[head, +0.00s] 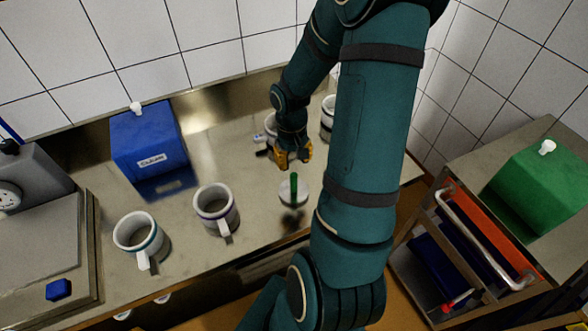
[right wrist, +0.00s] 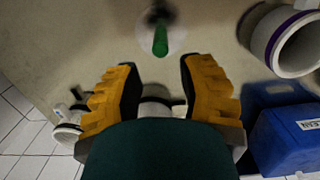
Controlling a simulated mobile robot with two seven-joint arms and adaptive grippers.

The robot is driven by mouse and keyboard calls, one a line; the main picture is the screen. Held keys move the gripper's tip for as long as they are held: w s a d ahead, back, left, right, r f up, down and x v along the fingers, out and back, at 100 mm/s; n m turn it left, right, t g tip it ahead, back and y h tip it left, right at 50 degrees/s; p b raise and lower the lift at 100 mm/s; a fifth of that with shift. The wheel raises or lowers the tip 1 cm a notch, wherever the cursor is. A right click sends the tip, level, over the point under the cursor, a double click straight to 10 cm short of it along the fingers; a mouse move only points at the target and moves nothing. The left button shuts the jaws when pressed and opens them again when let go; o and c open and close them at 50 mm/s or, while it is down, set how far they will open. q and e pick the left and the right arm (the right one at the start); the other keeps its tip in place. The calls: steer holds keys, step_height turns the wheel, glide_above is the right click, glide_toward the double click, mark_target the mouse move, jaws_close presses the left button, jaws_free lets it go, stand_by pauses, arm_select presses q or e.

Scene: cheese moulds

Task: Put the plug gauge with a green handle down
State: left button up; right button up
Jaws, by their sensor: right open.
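The plug gauge with a green handle (head: 294,188) stands on the steel bench, its white disc-shaped body down and its handle up. In the right wrist view the green handle (right wrist: 160,42) shows beyond the fingertips, roughly centred between them. My right gripper (head: 293,160) is just behind the gauge in the head view, pointing down to the bench. Its yellow fingers (right wrist: 158,70) are spread and empty, apart from the handle. My left gripper is not in view.
White moulds with a teal band (head: 137,238) and a purple band (head: 216,208) stand left of the gauge. More moulds (head: 328,116) are partly hidden behind my right arm. A blue canister (head: 150,143) stands at the back. A cart at right holds a green canister (head: 545,185).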

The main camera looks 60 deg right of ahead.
step_height(320, 180, up, 4)
steer(key=shift+w, duration=0.1)
stand_by(0.8)
